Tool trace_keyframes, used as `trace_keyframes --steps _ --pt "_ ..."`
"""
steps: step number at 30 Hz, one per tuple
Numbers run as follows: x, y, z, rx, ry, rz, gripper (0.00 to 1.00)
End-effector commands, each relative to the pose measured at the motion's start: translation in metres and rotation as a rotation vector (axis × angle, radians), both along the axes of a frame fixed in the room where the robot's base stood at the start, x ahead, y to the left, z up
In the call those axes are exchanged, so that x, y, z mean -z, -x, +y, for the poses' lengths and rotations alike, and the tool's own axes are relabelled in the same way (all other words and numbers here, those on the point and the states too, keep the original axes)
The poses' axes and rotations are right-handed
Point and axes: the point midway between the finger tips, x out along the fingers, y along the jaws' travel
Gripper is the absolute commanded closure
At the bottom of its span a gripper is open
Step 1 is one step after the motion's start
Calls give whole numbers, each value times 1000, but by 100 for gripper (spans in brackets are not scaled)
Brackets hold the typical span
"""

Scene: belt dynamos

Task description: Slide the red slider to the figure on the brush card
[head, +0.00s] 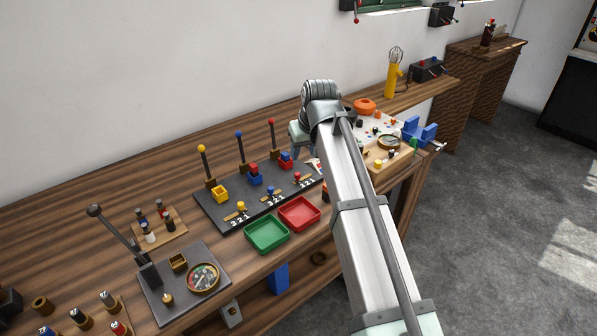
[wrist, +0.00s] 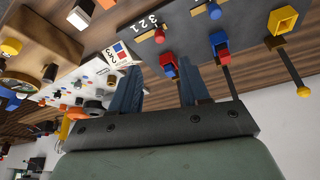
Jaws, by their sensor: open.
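The red slider (head: 297,177) is a small red knob at the right end of the black board, beside a 3 2 1 scale. In the wrist view it (wrist: 159,36) stands near the middle of its slot; its exact mark is unclear. The brush card (wrist: 117,52) is white with blue and red patches and dark figures, too small to read surely. In the head view my arm mostly hides it. My gripper (wrist: 160,68) is open and empty, its two blue fingers apart. In the head view it is above the board's far right end, partly hidden by my arm.
The black board (head: 225,222) also bears yellow (head: 241,207) and blue (head: 270,191) sliders and three ball-topped rods behind them. Green (head: 267,247) and red (head: 299,214) trays lie in front. A lever with a gauge (head: 202,278) stands left. A blue vise (head: 418,132) is right.

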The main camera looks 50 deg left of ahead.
Motion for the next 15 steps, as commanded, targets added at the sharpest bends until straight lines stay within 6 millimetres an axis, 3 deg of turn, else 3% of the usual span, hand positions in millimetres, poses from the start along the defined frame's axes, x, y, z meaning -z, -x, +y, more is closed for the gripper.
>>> trace_keyframes --steps 15 --pt "81 -10 32 1 1 2 54"
